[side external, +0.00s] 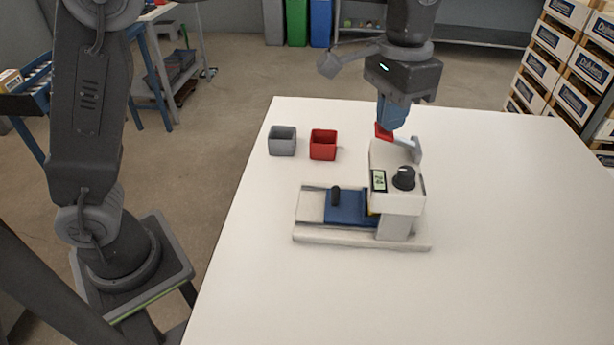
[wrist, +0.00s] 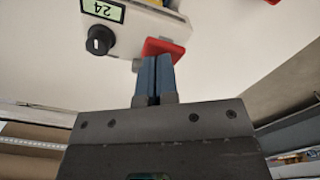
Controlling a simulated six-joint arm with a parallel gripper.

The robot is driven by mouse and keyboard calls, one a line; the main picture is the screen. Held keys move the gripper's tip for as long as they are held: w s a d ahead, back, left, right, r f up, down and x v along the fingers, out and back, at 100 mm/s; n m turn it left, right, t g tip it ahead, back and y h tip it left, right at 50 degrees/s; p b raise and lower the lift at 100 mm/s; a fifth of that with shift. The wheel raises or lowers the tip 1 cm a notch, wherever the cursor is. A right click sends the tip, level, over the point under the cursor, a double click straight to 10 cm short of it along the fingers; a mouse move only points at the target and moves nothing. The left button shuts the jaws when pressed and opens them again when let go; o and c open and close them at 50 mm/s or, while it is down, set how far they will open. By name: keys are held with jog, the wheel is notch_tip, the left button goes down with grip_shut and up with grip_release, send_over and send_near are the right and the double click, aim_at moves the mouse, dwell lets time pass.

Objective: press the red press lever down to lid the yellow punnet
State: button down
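The press (side external: 398,198) is a cream machine with a dial and a small display on the white table. Its red press lever (side external: 383,131) is at the back top, with a grey arm beside it; its red pad (wrist: 163,47) also shows in the wrist view. My gripper (side external: 389,124) points down with its blue fingers right at the red lever; in the wrist view its fingertips (wrist: 156,56) overlap the pad's edge. The fingers are together with nothing between them. I cannot tell if they touch the lever. Only a yellow sliver of the punnet (side external: 370,209) shows under the press head.
A blue slide (side external: 346,207) with a black knob sits on the press base, left of the head. A grey bin (side external: 282,141) and a red bin (side external: 323,145) stand behind it to the left. The table's right side and front are clear.

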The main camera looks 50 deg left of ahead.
jog(key=shift+f, duration=1.05)
jog(key=shift+r, duration=4.55)
